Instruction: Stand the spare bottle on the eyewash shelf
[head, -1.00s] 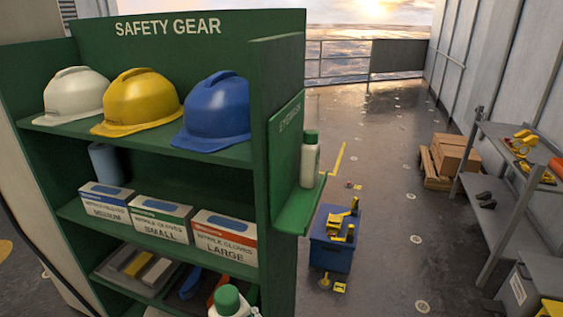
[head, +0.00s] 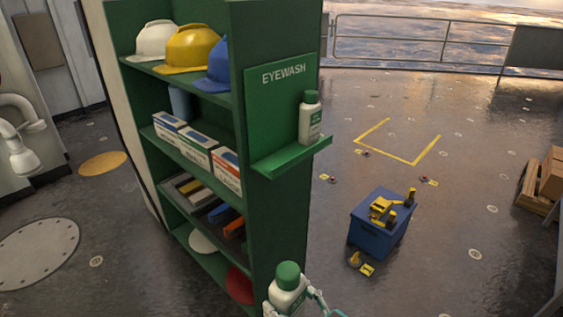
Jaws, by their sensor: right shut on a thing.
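The spare bottle (head: 284,297) is white with a green cap and shows upright at the bottom middle of the head view. My right gripper (head: 308,298) is shut on it, mostly below the picture edge. The eyewash shelf (head: 285,160) is a green ledge under an EYEWASH panel (head: 283,100) on the side of the green cabinet. A similar white bottle with a green cap (head: 310,118) stands upright at the right end of this shelf. The shelf to its left is bare. My left gripper is not in view.
The green cabinet (head: 283,220) holds hard hats (head: 193,46), glove boxes (head: 194,151) and other gear. A blue bin (head: 376,235) with yellow tools stands on the floor to the right. A wooden crate (head: 534,198) is at the far right.

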